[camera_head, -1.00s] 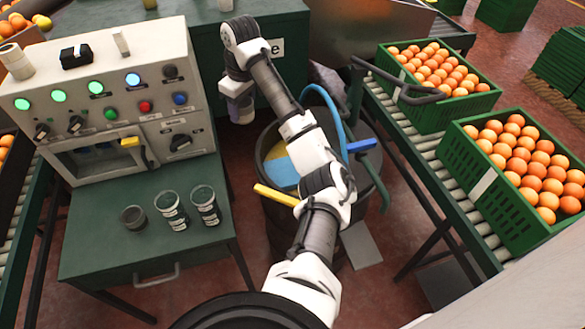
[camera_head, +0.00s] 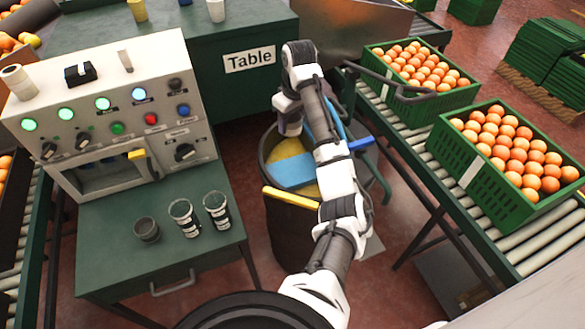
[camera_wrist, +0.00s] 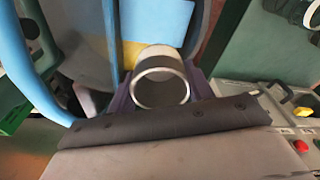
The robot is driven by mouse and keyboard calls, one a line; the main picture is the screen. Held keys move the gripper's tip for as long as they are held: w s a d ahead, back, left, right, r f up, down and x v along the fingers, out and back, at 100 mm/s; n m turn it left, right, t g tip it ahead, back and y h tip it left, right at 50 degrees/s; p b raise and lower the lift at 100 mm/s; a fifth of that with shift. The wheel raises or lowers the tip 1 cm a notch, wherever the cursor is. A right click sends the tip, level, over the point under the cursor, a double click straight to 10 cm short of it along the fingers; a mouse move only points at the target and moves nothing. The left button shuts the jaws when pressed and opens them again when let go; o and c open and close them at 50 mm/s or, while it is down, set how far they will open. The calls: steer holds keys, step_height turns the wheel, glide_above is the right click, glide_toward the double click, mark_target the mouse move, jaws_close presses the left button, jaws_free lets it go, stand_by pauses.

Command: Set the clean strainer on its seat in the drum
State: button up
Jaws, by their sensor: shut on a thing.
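My gripper (camera_wrist: 160,77) is shut on a grey-white open cylinder, which I take for the strainer (camera_wrist: 160,90). Its round rim faces the wrist camera, and the purple fingers flank it. In the head view my gripper (camera_head: 290,132) hangs over the far left part of the dark drum (camera_head: 266,218). I cannot make out the strainer there, nor its seat. The drum has a light blue panel (camera_head: 292,171) across its opening, with yellow beside it. The blue panel (camera_wrist: 164,18) and yellow (camera_wrist: 131,50) also show beyond the strainer in the wrist view.
A yellow bar (camera_head: 290,198) and a blue bar (camera_head: 361,144) lie at the drum's rim. A blue hose (camera_wrist: 32,70) curves close by. Several cups (camera_head: 185,217) stand on the green bench before the control panel (camera_head: 95,110). Orange crates (camera_head: 490,190) sit on the right conveyor.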

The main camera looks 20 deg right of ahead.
glide_above(291, 170)
steer(key=f, duration=1.3)
steer(key=shift+s+f+b, duration=0.25)
steer(key=shift+f+b, duration=0.1)
steer(key=shift+b, duration=0.05)
steer(key=shift+f+p, duration=0.3)
steer(key=shift+f, duration=2.15)
steer(key=o, duration=0.5)
steer(key=shift+f, duration=0.15)
steer(key=o, duration=0.5)
steer(key=r, duration=0.4)
steer(key=s+r+b, duration=0.1)
steer(key=r, duration=0.7)
steer(key=shift+s+d+r+b, duration=0.15)
steer(key=shift+d+b, duration=0.15)
